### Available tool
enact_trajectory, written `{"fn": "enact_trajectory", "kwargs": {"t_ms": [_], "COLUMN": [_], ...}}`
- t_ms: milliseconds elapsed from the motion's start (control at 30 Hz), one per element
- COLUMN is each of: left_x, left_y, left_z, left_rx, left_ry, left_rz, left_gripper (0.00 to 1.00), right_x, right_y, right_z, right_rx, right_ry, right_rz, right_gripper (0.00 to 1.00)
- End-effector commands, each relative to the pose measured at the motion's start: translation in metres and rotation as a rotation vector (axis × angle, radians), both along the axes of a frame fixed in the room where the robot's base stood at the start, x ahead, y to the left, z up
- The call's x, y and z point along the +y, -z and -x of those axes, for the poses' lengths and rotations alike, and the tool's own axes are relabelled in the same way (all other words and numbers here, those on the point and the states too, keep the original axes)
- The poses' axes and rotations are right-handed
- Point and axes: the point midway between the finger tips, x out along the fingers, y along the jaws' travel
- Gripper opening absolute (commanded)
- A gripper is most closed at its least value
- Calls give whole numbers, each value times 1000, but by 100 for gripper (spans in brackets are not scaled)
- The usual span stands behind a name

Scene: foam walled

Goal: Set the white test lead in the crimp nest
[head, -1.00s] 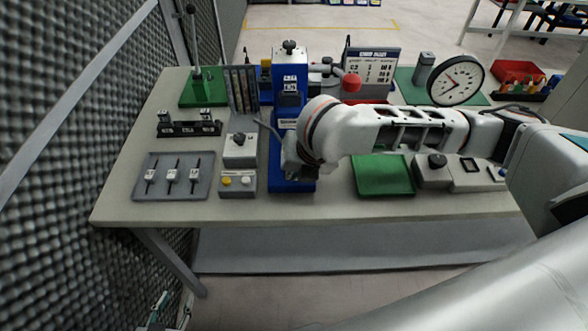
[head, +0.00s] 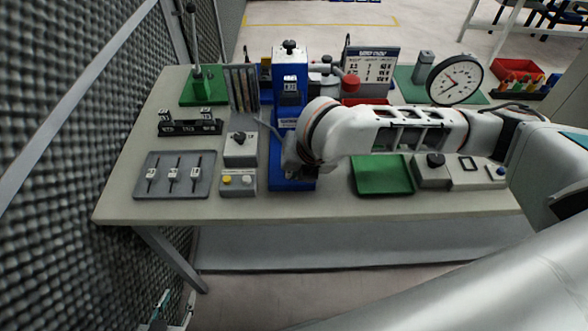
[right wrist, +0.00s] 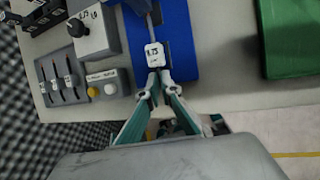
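The white test lead (right wrist: 154,55) shows in the right wrist view as a white tag with dark print and a thin stem running up over the blue press base. My right gripper (right wrist: 157,88) has its fingertips drawn together on the lead's lower end, just below the tag. In the head view my right gripper (head: 293,172) is mostly hidden by its own wrist, in front of the blue press (head: 289,90). The crimp nest cannot be made out; my right arm covers the lower press. My left gripper (head: 161,304) shows only partly at the bottom left, below the table.
A grey tray (head: 145,190) with several small tagged pieces lies at the front left. Beside it stand a knob box (head: 240,150) and a two-button box (head: 238,183). A foam wall (head: 60,150) borders the left.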

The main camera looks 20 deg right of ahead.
Motion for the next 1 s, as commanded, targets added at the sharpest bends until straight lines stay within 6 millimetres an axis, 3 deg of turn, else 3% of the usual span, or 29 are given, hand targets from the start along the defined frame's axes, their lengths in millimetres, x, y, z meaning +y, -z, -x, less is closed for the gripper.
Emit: {"fn": "enact_trajectory", "kwargs": {"t_ms": [733,800,833,1000], "left_x": [0,0,0,0], "left_y": [-2,-2,-1,0], "left_z": [-1,-1,-1,0], "left_rx": [-4,-3,-3,0], "left_ry": [-1,-1,-1,-1], "left_rz": [1,1,1,0], "left_gripper": [37,37,37,37], "right_x": [0,0,0,0], "right_y": [14,13,13,13], "right_z": [0,0,0,0], "right_rx": [1,0,0,0], "right_ry": [-1,-1,-1,-1], "right_rz": [0,0,0,0], "right_gripper": [0,20,24,24]}}
